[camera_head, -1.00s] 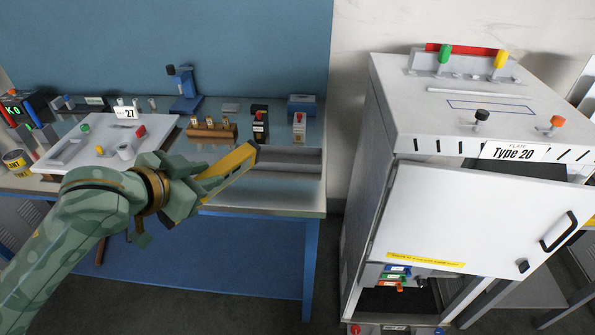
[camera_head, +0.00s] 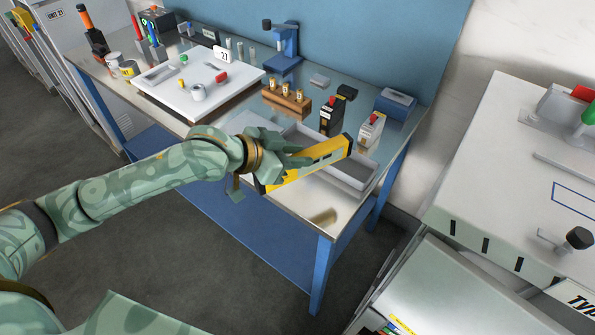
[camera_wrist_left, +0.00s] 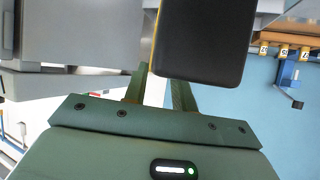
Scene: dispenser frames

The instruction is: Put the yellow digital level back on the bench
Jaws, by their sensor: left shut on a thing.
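The yellow digital level (camera_head: 325,155) is a long yellow bar with dark parts. My left gripper (camera_head: 290,158) is shut on it and holds it tilted over the front part of the bench (camera_head: 290,203). A yellowish reflection shows on the shiny bench top below it, so the level looks raised clear of the surface. In the left wrist view a black end of the level (camera_wrist_left: 202,40) with a thin yellow edge sticks out beyond the fingers and hides part of the scene. My right gripper is not in view.
A grey tray (camera_head: 352,184) lies behind the level. A wooden rack (camera_head: 287,97), a black box (camera_head: 331,116), a white box (camera_head: 371,130) and a white board (camera_head: 160,92) stand farther back. The bench's front right corner is bare. A white cabinet (camera_head: 500,170) stands right.

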